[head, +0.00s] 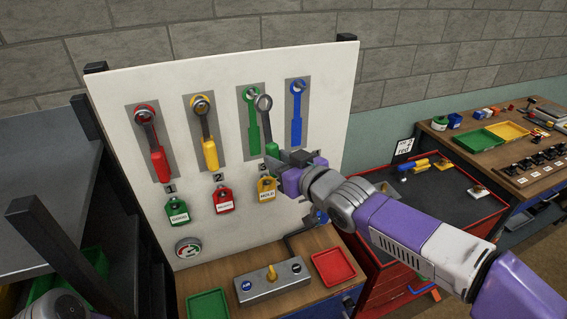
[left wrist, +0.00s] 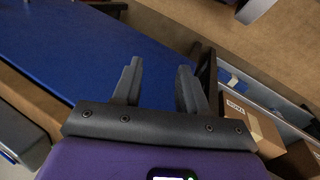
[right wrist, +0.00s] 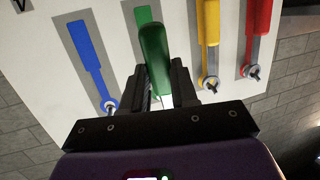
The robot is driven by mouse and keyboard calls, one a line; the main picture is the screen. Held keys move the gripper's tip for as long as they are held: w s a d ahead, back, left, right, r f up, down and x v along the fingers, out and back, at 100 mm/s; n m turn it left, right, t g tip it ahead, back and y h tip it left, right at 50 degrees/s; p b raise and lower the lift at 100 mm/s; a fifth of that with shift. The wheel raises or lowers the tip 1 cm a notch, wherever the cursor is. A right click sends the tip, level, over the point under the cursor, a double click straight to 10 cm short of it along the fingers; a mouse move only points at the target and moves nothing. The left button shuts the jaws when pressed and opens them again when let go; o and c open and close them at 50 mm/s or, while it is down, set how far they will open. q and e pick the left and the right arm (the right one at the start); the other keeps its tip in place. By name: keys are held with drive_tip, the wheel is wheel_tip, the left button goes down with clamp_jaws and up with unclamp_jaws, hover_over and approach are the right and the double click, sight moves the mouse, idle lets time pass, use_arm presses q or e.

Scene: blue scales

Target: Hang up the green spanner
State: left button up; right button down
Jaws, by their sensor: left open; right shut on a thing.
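The green spanner (head: 271,141) has a green handle and a grey ring end pointing up. My right gripper (head: 285,160) is shut on its handle, holding it nearly upright in front of the white board (head: 230,75). Its ring overlaps the green outline (head: 253,122), right of and below the outline's top. I cannot tell its gap to the board. In the right wrist view, the green handle (right wrist: 155,55) stands between the fingers (right wrist: 165,80); its ring end is hidden. My left gripper (left wrist: 155,85) is open and empty in the left wrist view.
Red (head: 160,160) and yellow (head: 209,150) spanners hang left of the green outline. The blue outline (head: 296,115) at right has no spanner. Padlocks, including a yellow one (head: 267,189), hang below. A bench with a grey switch box (head: 270,283) stands underneath.

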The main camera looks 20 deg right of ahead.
drive_tip(key=shift+w+a+p, duration=0.1)
drive_tip(key=shift+w+p, duration=1.15)
drive_tip(key=shift+w, duration=1.8)
drive_tip(key=shift+w+f, duration=0.45)
drive_tip(key=shift+f, duration=0.05)
drive_tip(key=c, duration=0.8)
unclamp_jaws()
drive_tip(key=shift+s, duration=0.15)
drive_tip(key=shift+s+b, duration=1.8)
drive_tip(key=shift+s, duration=1.6)
drive_tip(key=shift+f, duration=0.1)
